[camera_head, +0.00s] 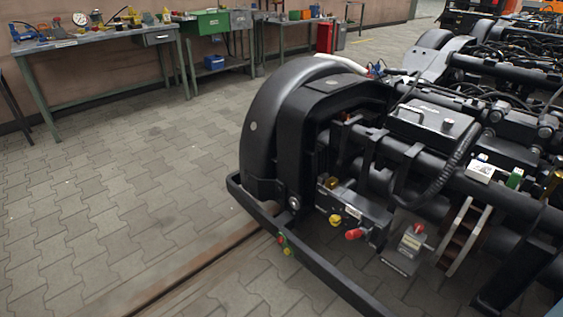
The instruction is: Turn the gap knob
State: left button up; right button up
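A black tram bogie (265,125) stands at the right. A grey box unit (366,205) low on its near side carries a yellow knob (335,220) and a red knob (354,234). A small grey block with a red top (419,228) sits to the right of them. A dark box (425,122) on top of the bogie has a handle and a small round knob (448,123). I cannot tell which of these is the gap knob, as no label is readable. Neither of my grippers is in view.
A black frame bar (325,278) runs low around the bogie's front, with small red, green and yellow parts (285,243) on it. A rail groove (190,272) crosses the paving. Workbenches (100,38) with tools line the back wall. The paved floor at left is clear.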

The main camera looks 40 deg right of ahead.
aim_at(335, 219)
jog(key=i+z, duration=0.2)
jog(key=i, duration=0.25)
jog(key=i+j+z, duration=0.2)
jog(key=i, duration=0.25)
jog(key=i+j+z, duration=0.2)
jog(key=i, duration=0.25)
